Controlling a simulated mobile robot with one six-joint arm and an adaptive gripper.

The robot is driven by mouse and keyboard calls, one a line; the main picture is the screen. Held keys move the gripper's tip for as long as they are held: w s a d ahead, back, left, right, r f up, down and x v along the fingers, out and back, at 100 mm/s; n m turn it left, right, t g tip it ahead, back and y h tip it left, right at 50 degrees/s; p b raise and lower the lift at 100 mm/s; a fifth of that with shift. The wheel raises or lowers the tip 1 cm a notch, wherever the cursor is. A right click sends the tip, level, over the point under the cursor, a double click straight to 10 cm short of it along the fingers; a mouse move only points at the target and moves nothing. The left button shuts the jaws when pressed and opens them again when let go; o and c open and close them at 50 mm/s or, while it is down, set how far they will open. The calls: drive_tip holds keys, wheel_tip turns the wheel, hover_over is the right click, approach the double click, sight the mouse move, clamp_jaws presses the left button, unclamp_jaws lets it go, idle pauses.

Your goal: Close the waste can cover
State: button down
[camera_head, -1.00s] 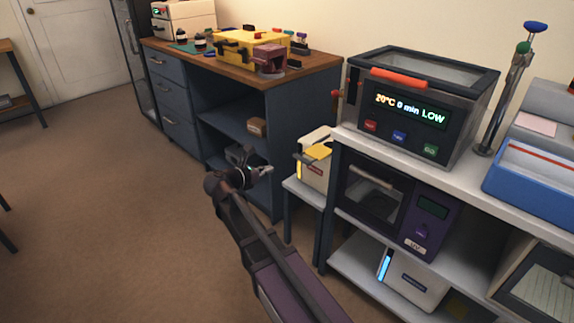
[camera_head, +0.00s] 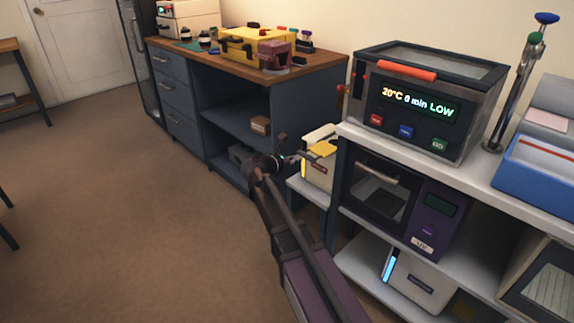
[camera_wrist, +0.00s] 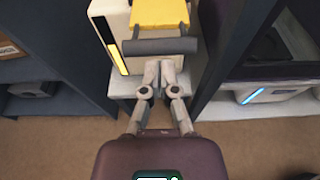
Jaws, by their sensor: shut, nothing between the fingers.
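A white box (camera_head: 313,177) with a yellow flap on top (camera_head: 323,148) and a lit yellow strip on its front stands on a low stand beside the white bench; I take it for the waste can. In the wrist view, the yellow flap (camera_wrist: 160,14) lies above a dark grey bar (camera_wrist: 160,46) along its near edge. My gripper (camera_wrist: 158,66) is shut and empty, its fingertips just below the bar in that view; I cannot tell if they touch. In the head view my gripper (camera_head: 300,157) is at the left side of the box.
The blue cabinet (camera_head: 232,105) stands left of the box. The white bench (camera_head: 470,176) on the right holds a heater box (camera_head: 428,98) and a UV unit (camera_head: 385,190). Another white box (camera_head: 418,280) sits on its low shelf.

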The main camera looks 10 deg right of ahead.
drive_tip(key=shift+x, duration=1.15)
drive_tip(key=shift+w+a, duration=0.1)
drive_tip(key=shift+w, duration=0.05)
